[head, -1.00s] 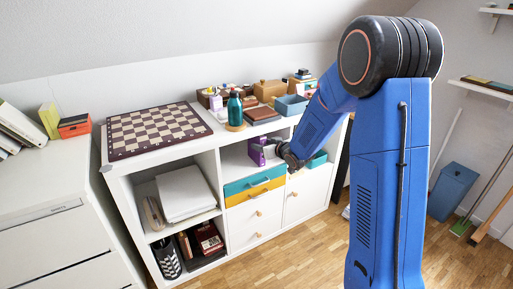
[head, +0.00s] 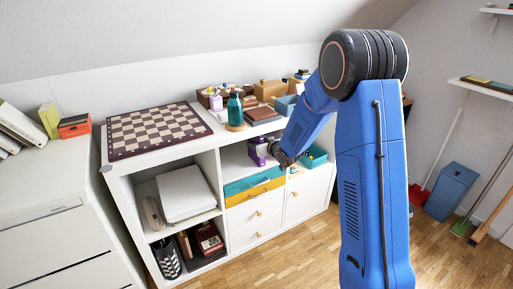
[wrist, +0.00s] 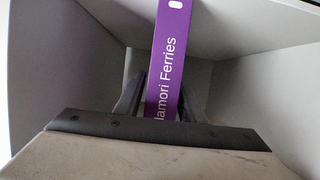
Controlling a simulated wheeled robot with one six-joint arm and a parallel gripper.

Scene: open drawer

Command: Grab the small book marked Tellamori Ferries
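The small purple book (head: 257,150) stands upright in the open upper compartment of the white shelf unit. In the wrist view its spine (wrist: 167,62) faces me, with the letters "lamori Ferries" showing; the start of the title is hidden behind my gripper's dark front edge. My gripper (wrist: 164,80) has one dark finger on either side of the spine. It looks open around the book, with narrow gaps; contact is hard to make out. In the head view my gripper (head: 279,154) is at the right of the book, partly hidden by my own arm.
A chessboard (head: 157,130), a green bottle (head: 235,108) and boxes stand on the unit's top.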

